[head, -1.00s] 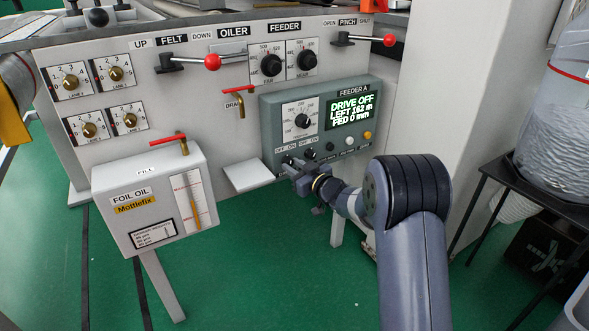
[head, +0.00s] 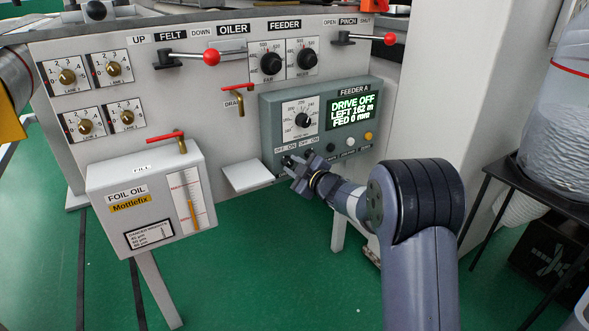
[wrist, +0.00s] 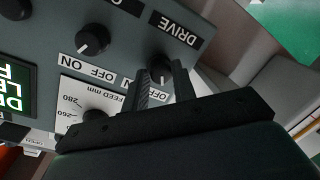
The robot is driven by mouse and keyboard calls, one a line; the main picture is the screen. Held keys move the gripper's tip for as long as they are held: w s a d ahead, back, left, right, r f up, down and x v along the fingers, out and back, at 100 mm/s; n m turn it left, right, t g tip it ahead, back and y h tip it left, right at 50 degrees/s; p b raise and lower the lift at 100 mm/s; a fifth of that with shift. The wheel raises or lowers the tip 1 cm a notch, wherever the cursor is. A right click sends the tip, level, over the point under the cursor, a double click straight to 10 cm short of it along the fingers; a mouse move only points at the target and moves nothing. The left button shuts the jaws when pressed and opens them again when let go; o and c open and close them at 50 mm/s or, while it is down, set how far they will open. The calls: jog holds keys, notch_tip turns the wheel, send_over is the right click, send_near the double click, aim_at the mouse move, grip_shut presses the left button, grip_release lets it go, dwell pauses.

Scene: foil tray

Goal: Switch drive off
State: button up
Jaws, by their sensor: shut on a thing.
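The grey-green FEEDER A box (head: 268,118) is on the machine's front. Its screen (head: 354,111) reads DRIVE OFF, LEFT 162 m, FED 0 mm. My gripper (head: 287,162) is at the box's lower left, over the left OFF/ON switch. In the wrist view my gripper (wrist: 162,78) has its fingers on either side of the black drive knob (wrist: 161,70), beside the DRIVE label (wrist: 166,46), and is shut on it. The fingers hide part of the knob and its OFF marking. A second black OFF/ON knob (wrist: 92,40) stands apart to the left.
A feed dial (head: 302,120) and several buttons (head: 350,142) are close by on the box. A small white shelf (head: 254,177) juts out below left, beside the foil oil tank (head: 150,200). Red-knobbed levers (head: 211,57) stick out above. The green floor in front is open.

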dwell(0.5)
jog(key=o, duration=1)
jog(key=p+v, duration=0.2)
jog(key=v, duration=0.9)
jog(key=shift+f, duration=0.1)
jog(key=shift+w+a, duration=0.1)
jog(key=b+x, duration=0.2)
jog(key=x, duration=0.8)
jog(key=shift+w+a, duration=0.2)
jog(key=shift+w, duration=0.1)
jog(key=shift+s, duration=0.1)
